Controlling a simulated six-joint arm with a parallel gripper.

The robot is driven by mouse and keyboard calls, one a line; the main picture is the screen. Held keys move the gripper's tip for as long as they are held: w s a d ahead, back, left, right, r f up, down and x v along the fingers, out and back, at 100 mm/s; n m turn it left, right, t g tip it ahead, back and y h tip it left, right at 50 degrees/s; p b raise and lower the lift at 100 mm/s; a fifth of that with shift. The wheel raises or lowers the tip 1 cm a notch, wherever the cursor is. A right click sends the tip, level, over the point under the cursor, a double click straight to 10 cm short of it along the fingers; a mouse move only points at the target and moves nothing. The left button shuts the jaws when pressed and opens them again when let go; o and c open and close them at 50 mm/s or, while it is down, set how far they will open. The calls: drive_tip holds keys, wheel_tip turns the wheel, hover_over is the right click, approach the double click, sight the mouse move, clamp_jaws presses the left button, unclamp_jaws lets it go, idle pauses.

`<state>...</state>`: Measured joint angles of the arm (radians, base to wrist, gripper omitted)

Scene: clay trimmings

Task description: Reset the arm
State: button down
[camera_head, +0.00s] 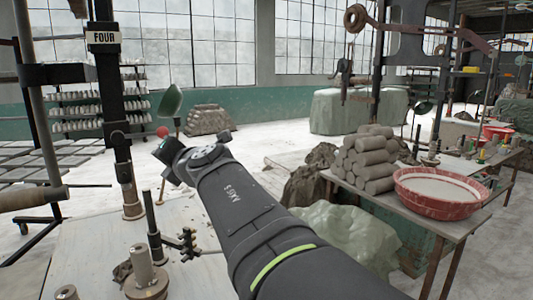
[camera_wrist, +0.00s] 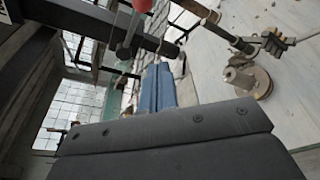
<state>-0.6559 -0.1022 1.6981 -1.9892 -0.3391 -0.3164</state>
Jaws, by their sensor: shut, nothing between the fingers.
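My gripper (camera_wrist: 157,72) shows in the wrist view as two blue fingers side by side, closed together with nothing between them. Its dark housing fills the bottom of that view. In the head view my dark arm, with a green band, reaches from the lower right up to the left over the pale worktable (camera_head: 85,245). The fingers cannot be made out in the head view. No clay piece is in the gripper.
A metal spool-like piece (camera_head: 147,275) and a dark knobbed fitting (camera_head: 187,243) are on the worktable. Stacked clay rolls (camera_head: 365,160) and a red basin (camera_head: 440,205) sit on a right-hand table.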

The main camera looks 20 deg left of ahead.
drive_tip(key=shift+s+d, duration=0.25)
drive_tip(key=shift+d, duration=0.05)
drive_tip(key=shift+w+a, duration=0.1)
drive_tip(key=f+x, duration=0.2)
drive_tip(key=x, duration=1)
drive_tip(key=shift+f+m, duration=0.2)
drive_tip(key=shift+m, duration=0.1)
idle(0.5)
